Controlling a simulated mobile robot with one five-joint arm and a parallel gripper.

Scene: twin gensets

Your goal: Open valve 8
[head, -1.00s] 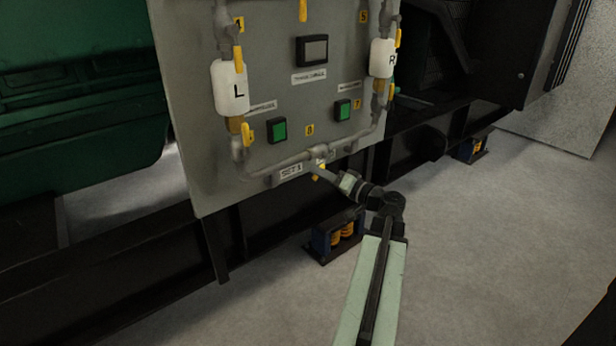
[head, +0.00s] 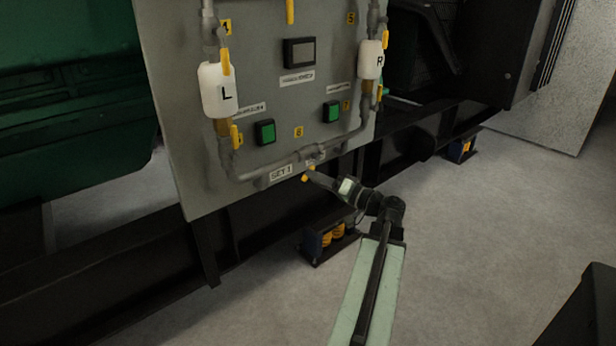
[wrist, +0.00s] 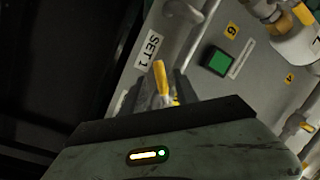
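The grey panel (head: 300,100) carries grey piping with yellow valve handles. A yellow handle (head: 308,174) hangs from the bottom pipe, right of the SET 1 label (head: 281,173). A yellow number tag (head: 299,132), which seems to read 8, sits above this pipe. My gripper (head: 316,179) is at this handle, at the panel's lower edge. In the wrist view the same handle (wrist: 161,82) stands upright in the picture, just past my gripper body, in line with the fingers.
White containers marked L (head: 217,90) and R (head: 371,60) hang on the side pipes. Green buttons (head: 265,132) sit between them. A dark frame rail (head: 260,225) and a spring mount (head: 328,238) lie below the panel. Grey floor (head: 480,240) is open at right.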

